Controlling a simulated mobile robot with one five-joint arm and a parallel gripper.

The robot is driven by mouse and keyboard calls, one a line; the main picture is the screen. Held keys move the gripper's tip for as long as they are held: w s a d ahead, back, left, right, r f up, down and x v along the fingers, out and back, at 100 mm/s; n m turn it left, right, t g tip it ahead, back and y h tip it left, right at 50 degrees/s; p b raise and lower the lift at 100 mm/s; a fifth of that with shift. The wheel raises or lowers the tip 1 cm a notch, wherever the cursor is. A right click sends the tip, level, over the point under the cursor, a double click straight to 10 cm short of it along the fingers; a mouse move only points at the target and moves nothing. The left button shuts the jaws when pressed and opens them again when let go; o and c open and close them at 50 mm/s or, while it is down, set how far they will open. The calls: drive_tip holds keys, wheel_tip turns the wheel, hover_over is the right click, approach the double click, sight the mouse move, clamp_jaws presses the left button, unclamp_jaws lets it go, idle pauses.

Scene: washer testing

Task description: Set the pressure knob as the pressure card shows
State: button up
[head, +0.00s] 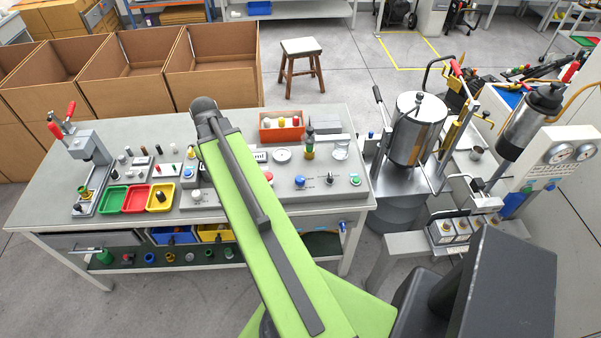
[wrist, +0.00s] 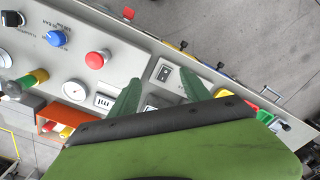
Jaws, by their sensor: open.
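My gripper (wrist: 160,78) shows in the wrist view with two green fingers spread and nothing between them. The blue knob (head: 300,181) and black knob (head: 330,181) also show in the head view. I cannot make out a pressure card. My arm hides the gripper in the head view.
An orange bin (head: 281,128) stands behind the panel. Green, red and yellow trays (head: 136,199) are left on the table. A steel tank (head: 417,128) stands at right.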

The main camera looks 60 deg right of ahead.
drive_tip(key=s+d+r+m+p, duration=0.25)
drive_tip(key=s+d, duration=0.65)
drive_tip(key=d, duration=0.5)
hover_over(300, 179)
wheel_tip(300, 179, down, 17)
drive_tip(key=b, duration=1.7)
drive_tip(key=shift+d+r+b, duration=0.1)
drive_tip(key=shift+d+b, duration=0.05)
drive_tip(key=shift+b, duration=0.25)
drive_tip(key=shift+r, duration=0.1)
clamp_jaws()
